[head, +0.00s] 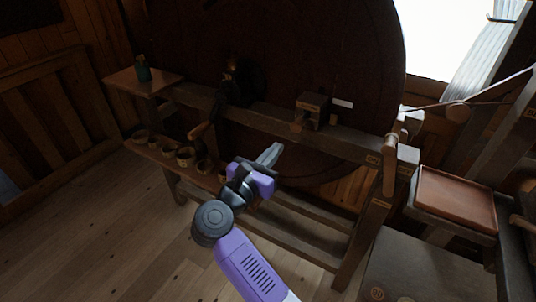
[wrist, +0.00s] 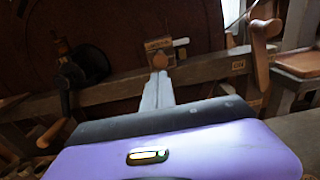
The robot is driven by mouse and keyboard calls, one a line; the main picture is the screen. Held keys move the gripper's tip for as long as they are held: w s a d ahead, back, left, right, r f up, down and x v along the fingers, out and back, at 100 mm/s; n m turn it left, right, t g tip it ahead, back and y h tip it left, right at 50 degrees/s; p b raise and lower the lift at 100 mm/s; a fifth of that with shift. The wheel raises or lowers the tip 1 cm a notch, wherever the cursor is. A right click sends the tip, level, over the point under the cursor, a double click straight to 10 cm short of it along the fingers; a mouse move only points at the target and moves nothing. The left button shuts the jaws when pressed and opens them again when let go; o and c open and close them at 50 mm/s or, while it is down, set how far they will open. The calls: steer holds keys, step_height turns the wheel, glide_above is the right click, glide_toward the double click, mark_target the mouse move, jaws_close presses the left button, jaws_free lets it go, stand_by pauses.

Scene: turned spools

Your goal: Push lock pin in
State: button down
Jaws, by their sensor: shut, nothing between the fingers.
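A small wooden block (head: 312,106) is mounted on the long beam of the lathe-like bench. A short round wooden pin (head: 297,124) sticks out of its near side, apparently the lock pin. In the wrist view the pin's round end (wrist: 160,61) shows just above the fingertips, below the block's face (wrist: 161,44). How deep the pin sits cannot be told. My gripper (head: 272,152) is shut and empty, in front of the beam and left of and below the pin in the head view. In the wrist view its fingers (wrist: 159,82) point toward the pin; contact cannot be made out.
A wooden handle (head: 390,165) stands at the beam's right end. A brown-topped seat (head: 456,199) is further right. A low shelf with several small cups (head: 185,156) runs at the left. A huge dark wheel (head: 330,50) rises behind. The floor (head: 130,245) at front left is clear.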

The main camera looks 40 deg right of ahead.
mark_target(294, 128)
steer(key=p+x, duration=0.2)
steer(key=x, duration=0.6)
steer(key=shift+w+d, duration=0.1)
steer(key=b+x, duration=0.1)
steer(key=x, duration=0.2)
steer(key=shift+d+f+b, duration=0.15)
steer(key=shift+d+b, duration=0.2)
steer(key=shift+b, duration=0.05)
steer(key=shift+r, duration=0.2)
steer(key=shift+d, duration=0.1)
